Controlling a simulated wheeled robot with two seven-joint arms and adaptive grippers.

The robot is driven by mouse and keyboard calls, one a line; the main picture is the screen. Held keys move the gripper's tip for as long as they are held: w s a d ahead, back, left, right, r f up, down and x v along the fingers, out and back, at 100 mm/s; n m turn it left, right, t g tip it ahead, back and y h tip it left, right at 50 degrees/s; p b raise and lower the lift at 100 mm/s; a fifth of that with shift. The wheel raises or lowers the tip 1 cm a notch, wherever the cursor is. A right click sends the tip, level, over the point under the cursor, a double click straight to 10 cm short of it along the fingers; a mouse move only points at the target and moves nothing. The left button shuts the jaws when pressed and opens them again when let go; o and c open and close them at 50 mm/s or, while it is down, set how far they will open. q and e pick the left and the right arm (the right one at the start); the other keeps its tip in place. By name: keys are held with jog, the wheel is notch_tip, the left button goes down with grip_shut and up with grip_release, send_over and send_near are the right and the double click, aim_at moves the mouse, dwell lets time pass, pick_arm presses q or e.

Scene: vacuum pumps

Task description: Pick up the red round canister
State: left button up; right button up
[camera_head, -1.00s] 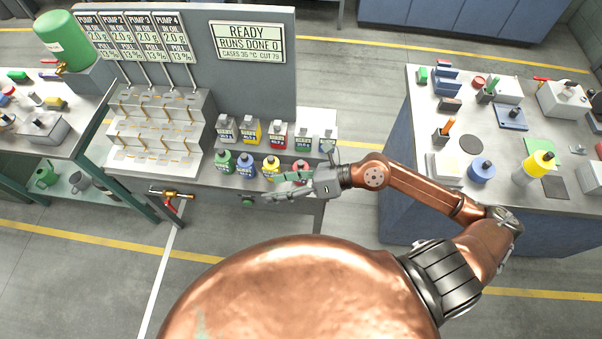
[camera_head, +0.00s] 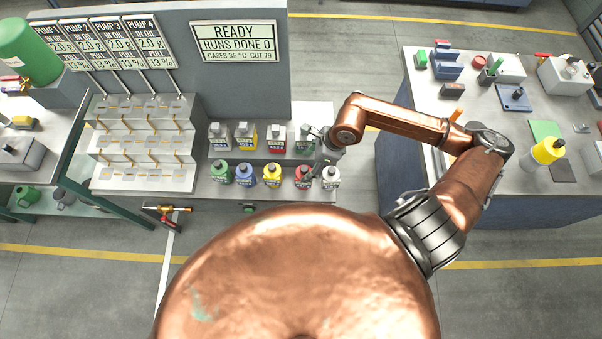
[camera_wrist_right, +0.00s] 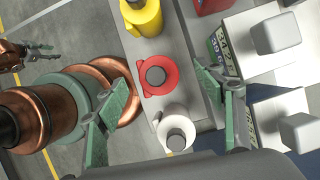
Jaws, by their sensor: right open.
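The red round canister (camera_head: 303,177) stands upright in the front row on the pump bench, between a yellow round canister (camera_head: 272,175) and a white round one (camera_head: 331,178). My right gripper (camera_head: 320,168) is over this end of the row, beside the red canister. In the right wrist view the red canister (camera_wrist_right: 156,76), with its dark cap, lies between the two spread, empty fingers (camera_wrist_right: 165,95). The white canister (camera_wrist_right: 175,131) is close below it there. What seems to be my left gripper (camera_wrist_right: 42,50) shows small at the left edge; its jaws are unclear.
A back row of square canisters, including a red one (camera_head: 276,137), stands on a raised step behind. Blue and green round canisters are farther left. The pump rack (camera_head: 145,145) is left of them. The floor between the benches is clear.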

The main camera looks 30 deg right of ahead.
aim_at(304, 173)
jog(key=f, duration=0.3)
jog(key=shift+s+a+p, duration=0.25)
jog(key=shift+p, duration=0.15)
jog(key=shift+x, duration=1.05)
jog(key=shift+f, duration=0.4)
jog(key=shift+a, duration=0.1)
jog(key=c, duration=0.8)
pick_arm(q)
jog(key=shift+s+r, duration=0.45)
jog(key=shift+s, duration=0.2)
pick_arm(e)
jog(key=shift+w, duration=0.1)
grip_shut()
